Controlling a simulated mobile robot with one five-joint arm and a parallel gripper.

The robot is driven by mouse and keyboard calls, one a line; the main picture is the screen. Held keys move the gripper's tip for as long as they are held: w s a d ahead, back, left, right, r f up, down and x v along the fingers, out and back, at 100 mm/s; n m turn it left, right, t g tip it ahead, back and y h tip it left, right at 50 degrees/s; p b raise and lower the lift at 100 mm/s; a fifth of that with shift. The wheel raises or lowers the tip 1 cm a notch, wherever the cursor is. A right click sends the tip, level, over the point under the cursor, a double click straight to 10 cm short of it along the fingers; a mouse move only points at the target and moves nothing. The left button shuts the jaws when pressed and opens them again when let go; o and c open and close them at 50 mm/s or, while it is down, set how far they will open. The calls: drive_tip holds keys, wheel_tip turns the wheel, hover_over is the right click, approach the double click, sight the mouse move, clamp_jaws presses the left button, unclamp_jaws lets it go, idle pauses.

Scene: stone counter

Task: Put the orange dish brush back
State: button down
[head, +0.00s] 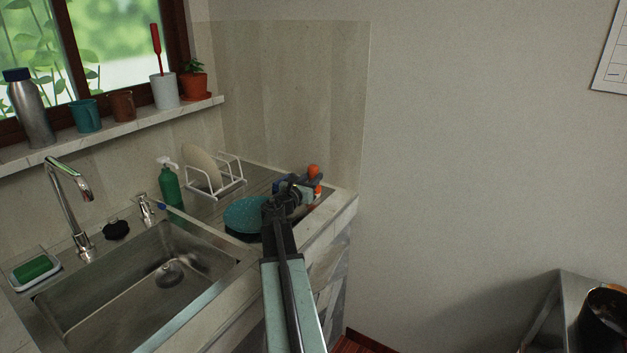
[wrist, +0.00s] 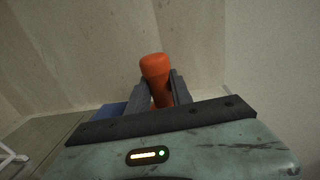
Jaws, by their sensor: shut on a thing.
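The orange dish brush (head: 314,171) shows as a rounded orange end above my gripper (head: 304,188), at the far right corner of the counter. In the wrist view my gripper (wrist: 160,86) is shut on the orange brush (wrist: 155,66), one dark finger on each side. The brush's lower part is hidden behind my gripper. A blue thing (wrist: 108,111) shows behind the left finger, partly hidden; I cannot tell whether the brush touches it.
A white dish rack (head: 228,188) with a plate, a green soap bottle (head: 169,186) and a teal round thing (head: 245,214) stand left of my gripper. The sink (head: 130,290) is at front left. A white cup (head: 165,92) with a red utensil stands on the windowsill.

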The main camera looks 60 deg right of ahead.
drive_tip(key=c, duration=1.1)
unclamp_jaws()
drive_tip(key=shift+c, duration=0.2)
drive_tip(key=shift+r, duration=0.1)
drive_tip(key=a, duration=0.8)
drive_tip(key=s+a, duration=0.1)
drive_tip(key=a, duration=0.3)
